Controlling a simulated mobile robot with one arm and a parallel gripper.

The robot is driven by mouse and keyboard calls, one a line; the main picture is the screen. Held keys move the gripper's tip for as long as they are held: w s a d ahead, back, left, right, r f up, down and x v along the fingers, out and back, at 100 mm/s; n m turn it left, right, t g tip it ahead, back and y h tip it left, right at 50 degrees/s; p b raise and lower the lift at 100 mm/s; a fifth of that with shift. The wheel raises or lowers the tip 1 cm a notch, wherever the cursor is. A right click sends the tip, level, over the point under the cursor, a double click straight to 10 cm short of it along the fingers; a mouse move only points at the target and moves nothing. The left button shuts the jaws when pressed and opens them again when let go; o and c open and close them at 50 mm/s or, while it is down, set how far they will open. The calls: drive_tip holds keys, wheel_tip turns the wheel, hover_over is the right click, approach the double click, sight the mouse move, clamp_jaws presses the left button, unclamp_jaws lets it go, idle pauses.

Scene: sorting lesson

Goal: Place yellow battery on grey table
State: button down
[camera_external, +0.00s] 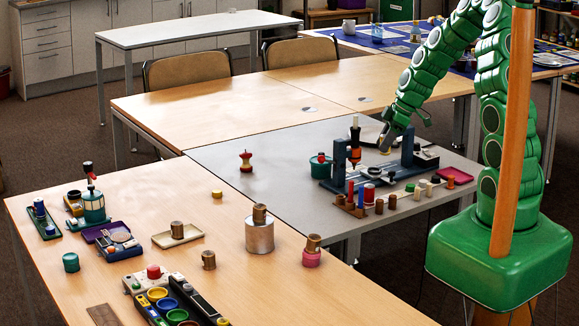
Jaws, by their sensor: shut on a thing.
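The grey table (225,152) stands in the middle, joined to the wooden tables around it. My gripper (385,146) reaches down over its back right part, beside a dark blue-grey fixture (340,165). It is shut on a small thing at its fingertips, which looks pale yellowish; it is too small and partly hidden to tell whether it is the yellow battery. Whether it touches anything below cannot be told. A small yellow piece (217,193) sits on the front wooden table, and I cannot tell what it is.
The front wooden table (340,290) holds trays, a tin can (259,236) and several small pieces.

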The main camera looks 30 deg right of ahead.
drive_tip(key=shift+s+a+f+n+g+y, duration=0.15)
drive_tip(key=shift+s+a+f+n+g, duration=0.25)
drive_tip(key=shift+s+a+f+n, duration=0.95)
drive_tip(key=shift+s+a+f+n+g+y, duration=0.2)
drive_tip(key=shift+s+f+n+g, duration=0.25)
drive_tip(key=shift+f, duration=1.75)
drive_tip(key=shift+s+a+f+n+g+y, duration=0.15)
drive_tip(key=shift+s+a+f+n+g, duration=0.2)
drive_tip(key=shift+s+a+f+n, duration=1)
drive_tip(key=shift+w+d+f+m, duration=0.2)
drive_tip(key=shift+d+f+m, duration=0.1)
drive_tip(key=shift+f, duration=0.15)
drive_tip(key=shift+w+d+f+m, duration=0.15)
drive_tip(key=shift+d+f+m, duration=0.1)
drive_tip(key=shift+f, duration=0.15)
drive_tip(key=c, duration=0.6)
unclamp_jaws()
drive_tip(key=shift+c, duration=0.2)
